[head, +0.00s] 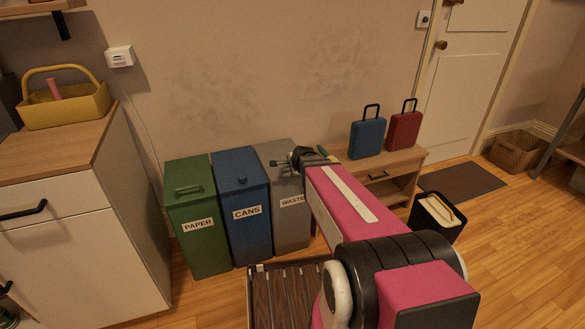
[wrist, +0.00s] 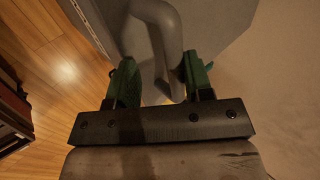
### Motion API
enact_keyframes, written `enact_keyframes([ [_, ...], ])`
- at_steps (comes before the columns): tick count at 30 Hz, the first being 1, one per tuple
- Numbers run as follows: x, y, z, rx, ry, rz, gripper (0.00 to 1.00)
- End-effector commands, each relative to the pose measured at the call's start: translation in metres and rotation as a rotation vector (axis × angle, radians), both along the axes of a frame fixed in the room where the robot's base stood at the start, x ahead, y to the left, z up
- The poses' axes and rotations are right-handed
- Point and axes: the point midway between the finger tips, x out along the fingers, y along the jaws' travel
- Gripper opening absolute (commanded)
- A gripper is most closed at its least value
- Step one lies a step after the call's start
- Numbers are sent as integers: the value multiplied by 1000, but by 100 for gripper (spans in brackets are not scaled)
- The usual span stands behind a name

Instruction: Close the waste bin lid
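The grey waste bin (head: 293,226) stands at the right end of the row of bins, with its label on the front. Its lid (head: 275,150) is partly hidden by my gripper (head: 290,162), and I cannot tell how far it is raised. In the wrist view, the lid's bent grey handle (wrist: 165,35) reaches down between the two green fingers of my gripper (wrist: 160,75). The fingers are apart, one on each side of the handle. The right finger is very close to the handle; contact is unclear.
The blue cans bin (head: 246,235) and green paper bin (head: 199,245) stand to the left. A low wooden table (head: 408,160) with blue and red cases is on the right. A slatted rack (head: 285,290) lies in front of the bins. A small black bin (head: 424,222) stands right.

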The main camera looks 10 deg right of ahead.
Motion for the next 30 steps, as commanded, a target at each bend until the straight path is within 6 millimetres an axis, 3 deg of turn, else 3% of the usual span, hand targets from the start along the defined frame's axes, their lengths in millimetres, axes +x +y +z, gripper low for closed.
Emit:
enact_keyframes([
  [11,-15,-2,9,-2,14,5,42],
  [24,-61,-11,67,-1,2,1,42],
  [30,-71,-14,81,-1,1,1,42],
])
